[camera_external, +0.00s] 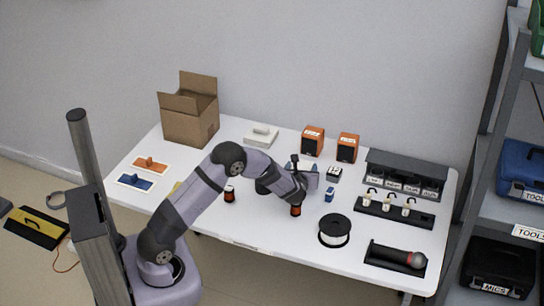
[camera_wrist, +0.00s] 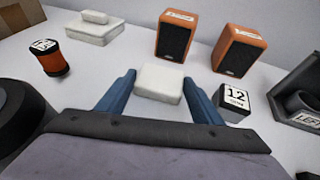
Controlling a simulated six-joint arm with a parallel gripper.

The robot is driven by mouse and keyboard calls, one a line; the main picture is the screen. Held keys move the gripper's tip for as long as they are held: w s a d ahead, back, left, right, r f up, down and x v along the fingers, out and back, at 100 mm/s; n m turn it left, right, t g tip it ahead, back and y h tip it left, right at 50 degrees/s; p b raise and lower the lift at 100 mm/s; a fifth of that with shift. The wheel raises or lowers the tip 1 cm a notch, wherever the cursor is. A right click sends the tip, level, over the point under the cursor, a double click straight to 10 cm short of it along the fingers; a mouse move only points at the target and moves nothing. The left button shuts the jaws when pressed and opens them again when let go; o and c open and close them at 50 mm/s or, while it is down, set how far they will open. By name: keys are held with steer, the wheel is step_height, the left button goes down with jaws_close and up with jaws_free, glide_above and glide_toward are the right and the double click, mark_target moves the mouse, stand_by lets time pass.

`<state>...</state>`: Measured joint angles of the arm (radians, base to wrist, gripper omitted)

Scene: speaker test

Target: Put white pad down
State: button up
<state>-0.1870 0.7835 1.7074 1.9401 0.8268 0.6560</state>
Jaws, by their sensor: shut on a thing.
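A white pad (camera_wrist: 162,83), a rounded block, sits between the two blue fingers of my gripper (camera_wrist: 159,77) in the wrist view. My gripper is shut on it. In the external view my gripper (camera_external: 314,180) is over the middle of the white table (camera_external: 270,222), and the pad cannot be made out there. Whether the pad touches the table is unclear. A white slab with a smaller white block on top (camera_external: 262,135) stands at the back of the table; it also shows at the upper left of the wrist view (camera_wrist: 92,30).
Two orange speakers (camera_external: 312,141) (camera_external: 347,147) stand behind my gripper. A dark labelled block (camera_wrist: 232,103) is close to the right finger. An orange-and-black cylinder (camera_wrist: 50,60) stands to the left. A cable spool (camera_external: 335,231) and open cardboard box (camera_external: 190,118) are farther off.

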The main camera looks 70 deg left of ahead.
mark_target(302, 166)
steer(key=o, duration=1.2)
steer(key=shift+o, duration=0.2)
steer(key=shift+r, duration=0.1)
steer(key=shift+s+d+r, duration=0.1)
steer(key=shift+s+d, duration=0.05)
steer(key=shift+d, duration=0.15)
steer(key=shift+v, duration=1.2)
step_height(302, 166, up, 7)
steer(key=shift+p, duration=0.3)
steer(key=shift+a, duration=0.1)
